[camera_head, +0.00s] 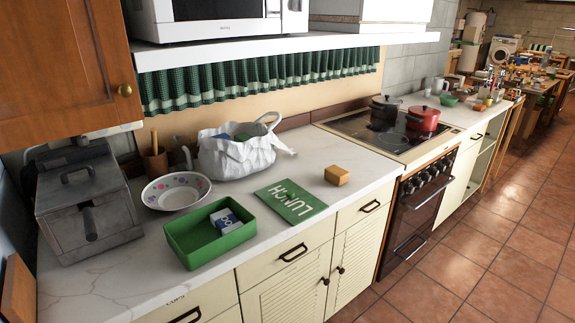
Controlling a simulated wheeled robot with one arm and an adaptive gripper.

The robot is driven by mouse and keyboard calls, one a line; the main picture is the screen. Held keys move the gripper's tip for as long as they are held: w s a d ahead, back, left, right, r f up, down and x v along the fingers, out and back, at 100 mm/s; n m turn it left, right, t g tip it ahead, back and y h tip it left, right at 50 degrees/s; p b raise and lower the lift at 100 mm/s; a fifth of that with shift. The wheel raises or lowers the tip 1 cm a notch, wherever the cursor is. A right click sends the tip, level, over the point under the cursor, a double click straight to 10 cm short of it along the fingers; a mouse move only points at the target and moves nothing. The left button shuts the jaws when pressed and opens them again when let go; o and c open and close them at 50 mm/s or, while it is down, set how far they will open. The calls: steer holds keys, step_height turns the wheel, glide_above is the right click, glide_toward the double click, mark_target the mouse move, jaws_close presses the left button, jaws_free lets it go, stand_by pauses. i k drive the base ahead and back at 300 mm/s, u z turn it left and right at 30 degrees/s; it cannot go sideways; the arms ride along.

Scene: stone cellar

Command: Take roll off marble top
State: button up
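A small golden-brown block-shaped thing (336,175), which looks like the roll, sits on the white marble top (240,258). It stands alone, to the right of the green lid marked LUNCH (291,201) and left of the stove. Nothing covers it. My gripper is not in view.
A flowered bowl (163,193), a white bag (238,158) and a grey metal appliance (73,205) stand behind and left. The stove (358,132) bears pots. A white shelf (200,51) overhangs the counter. Tiled floor at right is clear.

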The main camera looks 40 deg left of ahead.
mark_target(339, 177)
steer(key=u, duration=0.95)
steer(key=i, duration=1.1)
steer(key=u, duration=1.05)
